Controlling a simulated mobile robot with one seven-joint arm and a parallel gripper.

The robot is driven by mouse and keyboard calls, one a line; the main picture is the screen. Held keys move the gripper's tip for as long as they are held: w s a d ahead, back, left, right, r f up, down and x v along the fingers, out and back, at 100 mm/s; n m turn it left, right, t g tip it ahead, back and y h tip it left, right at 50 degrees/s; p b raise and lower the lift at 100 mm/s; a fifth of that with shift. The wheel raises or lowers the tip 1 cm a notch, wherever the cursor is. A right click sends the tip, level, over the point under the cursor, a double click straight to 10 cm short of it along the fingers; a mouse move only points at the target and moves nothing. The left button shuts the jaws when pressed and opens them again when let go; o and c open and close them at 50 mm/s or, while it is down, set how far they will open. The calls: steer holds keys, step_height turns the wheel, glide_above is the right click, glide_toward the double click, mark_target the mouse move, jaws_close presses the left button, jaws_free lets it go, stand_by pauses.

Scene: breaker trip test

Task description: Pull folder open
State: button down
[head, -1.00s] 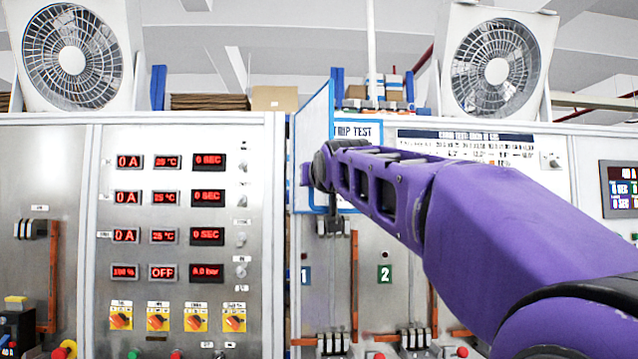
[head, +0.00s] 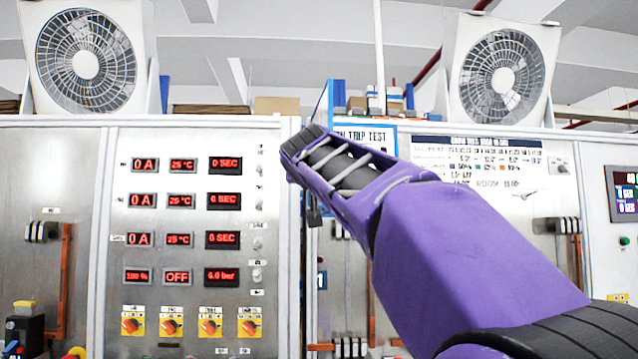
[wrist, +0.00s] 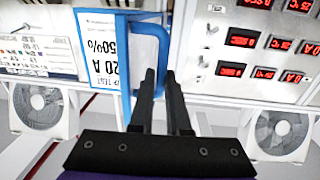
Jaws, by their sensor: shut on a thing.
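The folder is blue-edged and hangs on the front of the test cabinet. Its white sheet (head: 365,135) with a blue border and "TRIP TEST" lettering shows above my arm in the head view. The folder's cover (head: 325,103) stands out from the cabinet, seen nearly edge-on. In the wrist view, which is upside down, the sheet (wrist: 102,40) lies left of the blue cover frame (wrist: 148,28). My gripper (wrist: 161,76) is shut on the cover's blue edge, which runs between its black fingers. In the head view the fingers are mostly hidden by my purple arm.
Left of the folder is a metal control panel (head: 198,300) with red displays and orange knobs. Large fans (head: 85,62) and (head: 502,80) stand on top of the cabinets. A wide printed chart (head: 480,165) is mounted right of the folder, partly behind my arm.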

stand_by(0.3)
steer(key=c, duration=0.9)
jaws_free()
steer(key=shift+w, duration=0.15)
